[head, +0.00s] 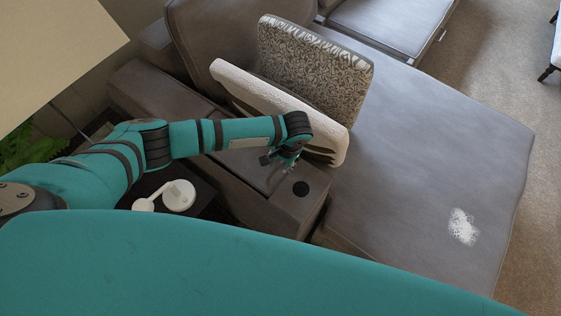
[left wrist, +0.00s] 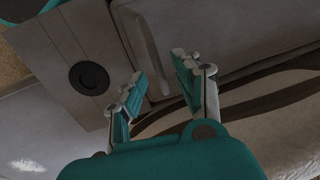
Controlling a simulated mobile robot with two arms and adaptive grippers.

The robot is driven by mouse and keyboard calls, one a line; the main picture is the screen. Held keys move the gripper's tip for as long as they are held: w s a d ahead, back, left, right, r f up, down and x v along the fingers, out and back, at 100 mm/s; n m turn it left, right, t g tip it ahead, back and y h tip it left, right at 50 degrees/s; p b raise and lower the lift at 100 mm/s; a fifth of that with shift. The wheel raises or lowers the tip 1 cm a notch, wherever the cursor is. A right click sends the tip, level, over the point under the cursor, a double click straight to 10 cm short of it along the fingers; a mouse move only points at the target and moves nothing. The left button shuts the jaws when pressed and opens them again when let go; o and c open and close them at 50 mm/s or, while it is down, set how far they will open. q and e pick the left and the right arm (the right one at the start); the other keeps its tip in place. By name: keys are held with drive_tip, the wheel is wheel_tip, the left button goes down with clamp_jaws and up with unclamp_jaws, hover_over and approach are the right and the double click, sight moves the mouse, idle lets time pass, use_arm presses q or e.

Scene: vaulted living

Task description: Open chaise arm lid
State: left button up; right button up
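The grey chaise arm (head: 312,210) has a round dark cup holder (head: 300,188) near its front end. The cup holder also shows in the left wrist view (left wrist: 88,77). Behind it is the arm lid (left wrist: 225,35), a grey panel with a raised strip (left wrist: 148,50) along its near edge. The lid looks flat; my arm partly hides it in the head view. My left gripper (head: 276,161) is over the arm, just behind the cup holder. In the left wrist view its two fingers (left wrist: 160,80) are apart with nothing between them, close to the strip; contact cannot be told. My right gripper is out of view.
A white cushion (head: 325,135) and a patterned cushion (head: 322,70) lean beside the arm. The chaise seat (head: 420,140) is mostly bare, with a white patch (head: 463,227). A dark side table with white objects (head: 179,195) stands left of the arm.

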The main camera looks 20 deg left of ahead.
use_arm(q)
drive_tip(key=shift+f, duration=0.15)
drive_tip(key=shift+c, duration=0.3)
clamp_jaws()
